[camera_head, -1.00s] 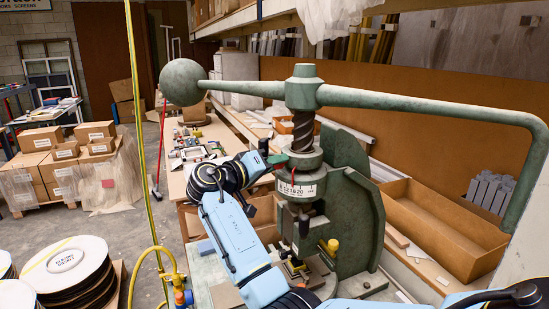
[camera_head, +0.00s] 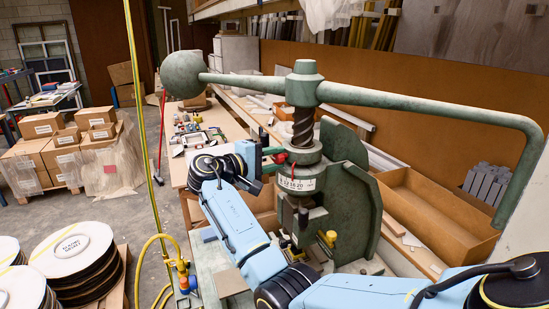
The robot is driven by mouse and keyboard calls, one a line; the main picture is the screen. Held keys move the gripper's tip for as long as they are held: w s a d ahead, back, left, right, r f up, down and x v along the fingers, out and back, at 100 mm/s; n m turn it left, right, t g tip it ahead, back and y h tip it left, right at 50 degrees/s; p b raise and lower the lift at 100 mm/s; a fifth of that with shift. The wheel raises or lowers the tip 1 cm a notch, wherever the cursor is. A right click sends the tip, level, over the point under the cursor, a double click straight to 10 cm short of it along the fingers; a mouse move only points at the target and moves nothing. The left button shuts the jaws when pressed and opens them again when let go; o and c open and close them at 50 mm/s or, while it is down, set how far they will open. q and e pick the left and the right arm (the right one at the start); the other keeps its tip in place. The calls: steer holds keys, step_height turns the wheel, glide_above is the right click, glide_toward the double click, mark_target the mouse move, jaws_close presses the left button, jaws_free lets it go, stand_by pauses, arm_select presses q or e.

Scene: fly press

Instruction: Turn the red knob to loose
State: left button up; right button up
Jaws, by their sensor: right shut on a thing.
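The green fly press has a threaded screw (camera_head: 303,126), a long handle arm (camera_head: 420,102) and a ball weight (camera_head: 183,75). The small red knob (camera_head: 282,158) sits at the left side of the press collar (camera_head: 297,181), below the screw. My right gripper (camera_head: 273,159) reaches it from the left and is shut on it. The dark fingers hide part of the knob, so its turn angle cannot be read. My left gripper is not in view.
A brown tray (camera_head: 425,212) lies right of the press. A yellow hose (camera_head: 152,247) and yellow pole stand at the left. Round stacks (camera_head: 75,250) and cardboard boxes (camera_head: 40,125) stand on the floor. A workbench runs behind.

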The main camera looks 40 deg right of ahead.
steer(key=shift+n, duration=0.5)
steer(key=o, duration=0.9)
steer(key=shift+o, duration=0.3)
